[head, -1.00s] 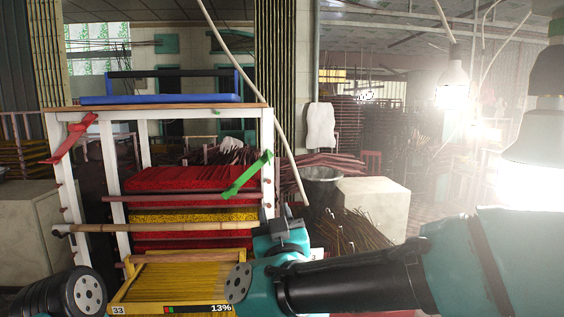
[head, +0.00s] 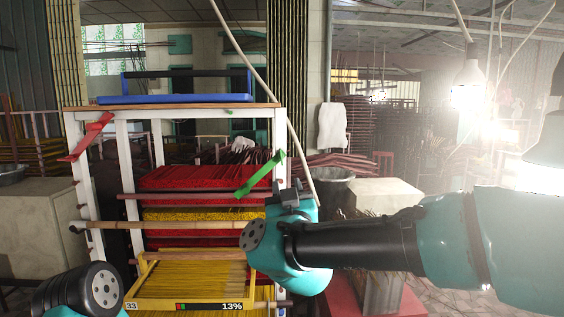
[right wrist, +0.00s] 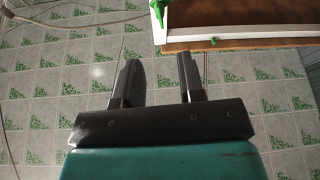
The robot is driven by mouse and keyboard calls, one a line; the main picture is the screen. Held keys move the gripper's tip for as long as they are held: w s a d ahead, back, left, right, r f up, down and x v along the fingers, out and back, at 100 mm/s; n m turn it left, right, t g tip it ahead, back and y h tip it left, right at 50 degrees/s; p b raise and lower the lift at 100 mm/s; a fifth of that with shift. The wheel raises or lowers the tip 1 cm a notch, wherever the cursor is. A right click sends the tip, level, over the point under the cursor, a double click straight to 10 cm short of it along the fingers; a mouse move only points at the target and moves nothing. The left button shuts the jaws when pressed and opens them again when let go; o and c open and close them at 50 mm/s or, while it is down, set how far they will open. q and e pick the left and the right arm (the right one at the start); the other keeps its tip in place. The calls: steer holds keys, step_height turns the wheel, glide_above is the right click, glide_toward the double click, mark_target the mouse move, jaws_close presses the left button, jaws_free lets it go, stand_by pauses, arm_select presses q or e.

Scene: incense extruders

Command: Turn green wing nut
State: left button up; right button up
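The green wing nut (head: 260,174) is a long, tilted green bar on the right front post of the white rack (head: 279,140). In the right wrist view a green piece (right wrist: 172,8) at the top edge is probably the same nut, cut off by the frame. My right gripper (head: 290,189) is just below and to the right of the green nut, apart from it. Its two dark fingers (right wrist: 160,80) stand apart with nothing between them. A red wing nut (head: 88,137) sits on the left front post. My left arm shows at the lower left, but its gripper is out of view.
A thin slanted pole (head: 297,160) stands close to the right gripper. A pale block (head: 385,197) stands to the right.

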mark_target(281, 159)
steer(key=x, duration=1.1)
steer(key=shift+w, duration=0.1)
jaws_close()
